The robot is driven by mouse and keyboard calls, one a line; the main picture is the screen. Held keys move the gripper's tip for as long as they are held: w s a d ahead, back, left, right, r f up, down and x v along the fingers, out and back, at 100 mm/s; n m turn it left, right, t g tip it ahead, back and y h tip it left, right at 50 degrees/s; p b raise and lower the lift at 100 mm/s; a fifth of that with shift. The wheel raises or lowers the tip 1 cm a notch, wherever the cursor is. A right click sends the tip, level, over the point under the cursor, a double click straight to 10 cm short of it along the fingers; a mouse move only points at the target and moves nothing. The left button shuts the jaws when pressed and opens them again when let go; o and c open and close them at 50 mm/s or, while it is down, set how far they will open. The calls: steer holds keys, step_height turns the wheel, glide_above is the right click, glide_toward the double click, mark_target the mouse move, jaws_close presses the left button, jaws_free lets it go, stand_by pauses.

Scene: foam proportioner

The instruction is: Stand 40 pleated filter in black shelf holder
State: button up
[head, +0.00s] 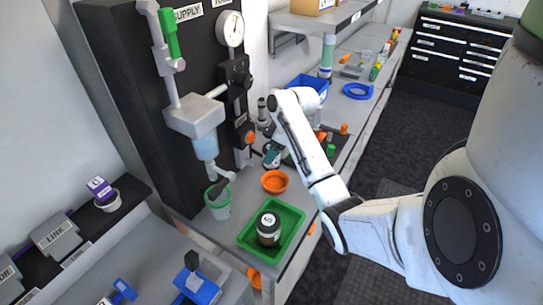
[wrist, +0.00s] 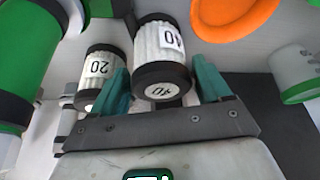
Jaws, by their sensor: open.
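The 40 pleated filter (wrist: 160,45) has white pleats, black end caps and a "40" label on its side and on its near cap. In the wrist view its near end lies between the teal fingers of my open gripper (wrist: 160,75); I cannot tell whether they touch it. In the head view my gripper (head: 272,154) is over the bench beyond the orange bowl, and the 40 filter cannot be made out there. A black shelf (head: 130,203) runs along the left wall, but I cannot tell which part is the filter's holder.
A similar filter marked 20 (wrist: 97,68) stands close left of the 40 filter. An orange bowl (head: 275,182) and a green tray (head: 285,246) holding a dark jar marked 5 (head: 268,228) are nearer. A black supply panel (head: 150,120) rises on the left.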

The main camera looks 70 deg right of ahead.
steer(key=shift+x, duration=1.4)
steer(key=shift+c, duration=0.2)
steer(key=c, duration=0.8)
steer(key=shift+r, duration=0.5)
steer(key=shift+c, duration=0.2)
step_height(320, 180, up, 2)
steer(key=shift+w+r+b, duration=0.1)
steer(key=shift+r+b, duration=0.05)
steer(key=shift+b, duration=0.4)
steer(key=s+a+r+p, duration=0.7)
steer(key=s+a+r, duration=0.1)
steer(key=s, duration=0.3)
steer(key=shift+p+v, duration=0.3)
steer(key=shift+v, duration=0.65)
